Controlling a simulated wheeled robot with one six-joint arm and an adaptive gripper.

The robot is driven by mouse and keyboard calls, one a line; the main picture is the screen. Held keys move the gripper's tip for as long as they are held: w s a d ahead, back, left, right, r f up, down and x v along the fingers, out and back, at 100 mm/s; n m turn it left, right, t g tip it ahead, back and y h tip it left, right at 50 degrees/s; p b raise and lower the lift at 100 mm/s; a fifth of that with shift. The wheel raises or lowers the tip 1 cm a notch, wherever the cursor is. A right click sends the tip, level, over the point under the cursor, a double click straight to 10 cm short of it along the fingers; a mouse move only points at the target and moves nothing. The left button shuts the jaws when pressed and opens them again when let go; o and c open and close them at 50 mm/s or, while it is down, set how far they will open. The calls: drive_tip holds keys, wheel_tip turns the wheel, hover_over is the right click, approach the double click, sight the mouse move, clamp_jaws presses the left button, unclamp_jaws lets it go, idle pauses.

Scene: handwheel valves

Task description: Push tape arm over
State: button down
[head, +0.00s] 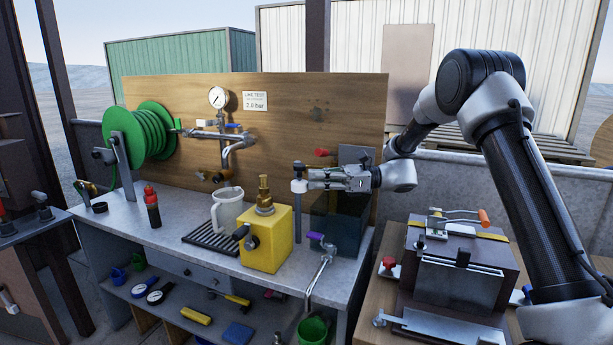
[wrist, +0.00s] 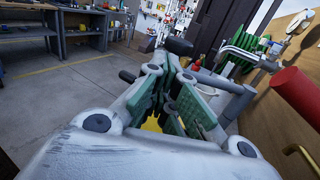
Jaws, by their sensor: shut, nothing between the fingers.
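On the brown box at the right, a thin metal lever with an orange grip (head: 484,217) lies over a yellow strip (head: 480,234); I cannot tell for sure that this is the tape arm. My gripper (head: 308,180) is shut and empty, stretched left over the grey workbench, well away from that lever. Its tips are close to a grey post with a black cap (head: 298,170); I cannot tell whether they touch. In the wrist view the closed fingers (wrist: 172,75) show, with a black knob (wrist: 180,46) just beyond them.
A yellow block (head: 266,240) with a brass top, a grey jug (head: 227,208) and a dark box (head: 338,222) stand on the workbench. A purple-handled tap (head: 318,240) is at its front right. A red cylinder (wrist: 300,95) is close at the right of the wrist view.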

sight(294, 182)
drive_tip(key=shift+w+a, duration=0.15)
drive_tip(key=shift+a, duration=0.95)
drive_tip(key=shift+w+a, duration=0.2)
drive_tip(key=shift+a, duration=0.85)
drive_tip(key=shift+w+a, duration=0.15)
drive_tip(key=shift+a, duration=0.95)
drive_tip(key=shift+w+d, duration=0.15)
drive_tip(key=shift+d, duration=1.8)
